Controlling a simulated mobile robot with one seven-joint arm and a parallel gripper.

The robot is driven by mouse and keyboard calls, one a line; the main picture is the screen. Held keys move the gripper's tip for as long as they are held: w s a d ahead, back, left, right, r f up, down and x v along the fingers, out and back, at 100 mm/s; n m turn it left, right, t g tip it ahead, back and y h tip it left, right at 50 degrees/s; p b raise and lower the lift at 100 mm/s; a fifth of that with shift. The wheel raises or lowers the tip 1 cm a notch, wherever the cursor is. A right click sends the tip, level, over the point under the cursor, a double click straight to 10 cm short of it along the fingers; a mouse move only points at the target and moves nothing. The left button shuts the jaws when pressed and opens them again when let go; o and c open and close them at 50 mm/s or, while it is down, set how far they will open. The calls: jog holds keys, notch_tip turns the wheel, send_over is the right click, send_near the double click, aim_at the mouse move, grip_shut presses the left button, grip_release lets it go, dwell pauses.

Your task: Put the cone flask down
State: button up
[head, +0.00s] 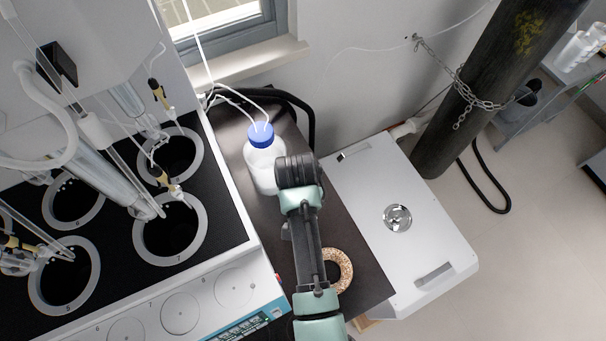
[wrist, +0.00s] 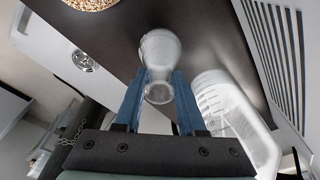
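The cone flask (wrist: 160,48) is clear glass and shows in the wrist view over the dark tabletop (wrist: 110,40). My gripper (wrist: 160,76) has its two blue fingers on either side of the flask's neck, seemingly touching it, with the round mouth towards the camera. Whether the flask's base touches the table or hangs above it, I cannot tell. In the head view my arm hides the flask and the fingertips. The dark table there (head: 360,292) lies under my arm.
A large bottle with a blue cap (head: 261,136) and tubes stands close beside the gripper; it also shows in the wrist view (wrist: 228,105). A speckled cork ring (head: 344,272) lies on the table. A white cabinet (head: 370,195) is right, the distiller (head: 225,215) left.

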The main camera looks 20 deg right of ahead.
jog(key=o, duration=0.4)
jog(key=shift+o, duration=0.2)
notch_tip(320, 180, up, 12)
jog(key=s+a, duration=0.1)
jog(key=shift+s, duration=0.15)
jog(key=shift+a, duration=0.1)
dwell(0.4)
